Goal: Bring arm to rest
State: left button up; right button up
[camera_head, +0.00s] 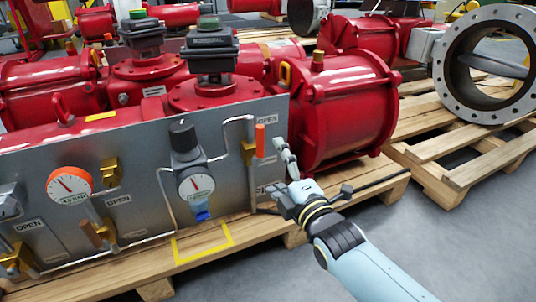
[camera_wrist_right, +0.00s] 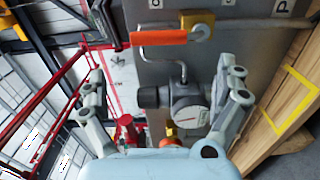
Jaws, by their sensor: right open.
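My right arm (camera_head: 365,262) reaches in from the lower right in the head view. Its gripper (camera_head: 277,178) is at the right end of the grey valve panel (camera_head: 232,160), just below and right of an upright orange lever handle (camera_head: 260,140). In the right wrist view the gripper's (camera_wrist_right: 162,78) two fingers are spread wide with nothing held between them. The orange handle (camera_wrist_right: 160,37) lies beyond the fingertips there, apart from them. A regulator with a round gauge (camera_wrist_right: 187,118) shows between the fingers, farther off. My left gripper is not in view.
Red actuator cylinders (camera_head: 345,105) stand behind the panel on a wooden pallet (camera_head: 295,236). A black rod (camera_head: 378,182) extends behind my wrist. A large flanged valve (camera_head: 448,60) rests on another pallet (camera_head: 445,150) at right. Grey floor (camera_head: 470,250) is open at lower right.

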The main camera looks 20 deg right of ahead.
jog(key=shift+s, duration=1)
